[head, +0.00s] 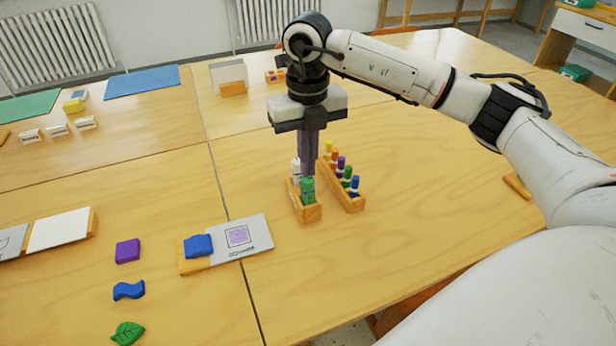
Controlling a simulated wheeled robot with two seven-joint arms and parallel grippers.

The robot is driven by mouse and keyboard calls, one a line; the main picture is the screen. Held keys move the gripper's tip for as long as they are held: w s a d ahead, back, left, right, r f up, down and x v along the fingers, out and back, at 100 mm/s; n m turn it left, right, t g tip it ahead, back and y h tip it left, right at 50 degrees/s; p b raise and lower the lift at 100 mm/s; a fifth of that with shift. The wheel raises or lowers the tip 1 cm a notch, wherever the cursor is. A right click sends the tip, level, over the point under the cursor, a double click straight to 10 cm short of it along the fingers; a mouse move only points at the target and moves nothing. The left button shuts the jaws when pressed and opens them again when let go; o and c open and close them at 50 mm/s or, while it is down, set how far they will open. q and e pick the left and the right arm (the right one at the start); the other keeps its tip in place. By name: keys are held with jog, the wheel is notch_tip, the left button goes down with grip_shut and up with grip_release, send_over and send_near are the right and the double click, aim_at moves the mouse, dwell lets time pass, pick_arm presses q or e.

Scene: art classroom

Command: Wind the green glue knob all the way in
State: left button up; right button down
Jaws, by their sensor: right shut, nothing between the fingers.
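The green glue stick (308,191) stands upright in the front of a small wooden holder (311,214). A white glue stick (296,170) stands behind it in the same holder. My right gripper (308,172) points straight down just above the green glue stick, its fingers shut with nothing between them. The fingertips overlap the top of the green stick in this view, so I cannot tell whether they touch it. The knob itself is not clearly visible. My left gripper is not in view.
A second wooden rack (352,204) with several coloured sticks stands close on the right. A card (249,240) and a blue block (198,246) lie to the left, with a purple block (127,250) and a green leaf (127,333) beyond. The table front right is clear.

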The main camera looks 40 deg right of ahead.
jog(key=shift+f+b, duration=0.4)
jog(key=shift+f, duration=0.25)
jog(key=shift+r, duration=0.2)
jog(key=shift+r+p, duration=0.35)
jog(key=shift+p, duration=0.15)
jog(key=c, duration=0.8)
grip_release()
jog(key=shift+o, duration=0.2)
